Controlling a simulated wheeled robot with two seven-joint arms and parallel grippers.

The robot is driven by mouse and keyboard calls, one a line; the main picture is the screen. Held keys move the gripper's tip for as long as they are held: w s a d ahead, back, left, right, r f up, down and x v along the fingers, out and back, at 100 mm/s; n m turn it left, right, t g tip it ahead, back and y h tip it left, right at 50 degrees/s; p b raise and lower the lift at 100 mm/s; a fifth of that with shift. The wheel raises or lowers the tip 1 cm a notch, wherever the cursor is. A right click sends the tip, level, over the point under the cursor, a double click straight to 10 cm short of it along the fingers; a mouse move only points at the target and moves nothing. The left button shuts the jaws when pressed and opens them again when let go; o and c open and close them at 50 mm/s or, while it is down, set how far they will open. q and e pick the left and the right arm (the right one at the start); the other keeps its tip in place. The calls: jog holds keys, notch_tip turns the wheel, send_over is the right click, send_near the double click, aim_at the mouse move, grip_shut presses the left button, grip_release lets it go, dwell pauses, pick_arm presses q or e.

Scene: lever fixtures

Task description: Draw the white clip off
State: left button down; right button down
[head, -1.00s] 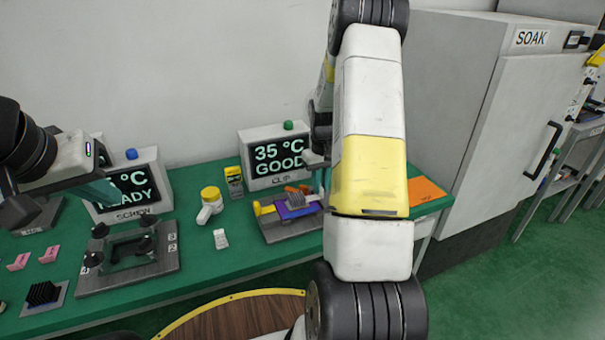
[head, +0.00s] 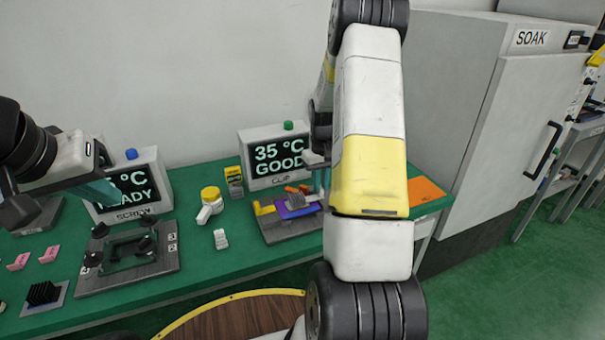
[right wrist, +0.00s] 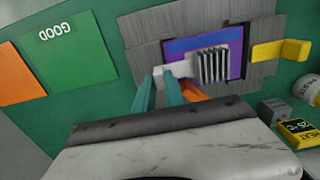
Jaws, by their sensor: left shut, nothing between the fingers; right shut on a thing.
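The white clip (right wrist: 176,70) lies over the left part of a purple board (right wrist: 180,48), beside a grey finned heat sink (right wrist: 212,65). My right gripper (right wrist: 161,86) has its teal fingers shut on the clip's near end. The board sits in a grey fixture (right wrist: 262,82) with a yellow lever (right wrist: 280,51) and an orange lever (right wrist: 192,90). In the head view my right gripper (head: 321,180) is at the right of the fixture, and my arm partly hides that side. My left gripper (head: 103,190) is shut and empty in front of the left screen.
A screen box reading 35 °C GOOD (head: 279,158) stands behind the fixture. A yellow-capped white bottle (head: 209,204) and a small white piece (head: 220,239) lie to its left. A dark clamp fixture (head: 128,258) is further left. An orange card (head: 426,190) is at the right.

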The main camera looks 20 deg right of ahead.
jog(key=shift+w+d+r, duration=0.1)
jog(key=shift+w+d, duration=0.05)
jog(key=shift+d, duration=2.5)
jog(key=c, duration=1.4)
grip_release()
notch_tip(320, 180, up, 8)
jog(key=shift+f, duration=0.2)
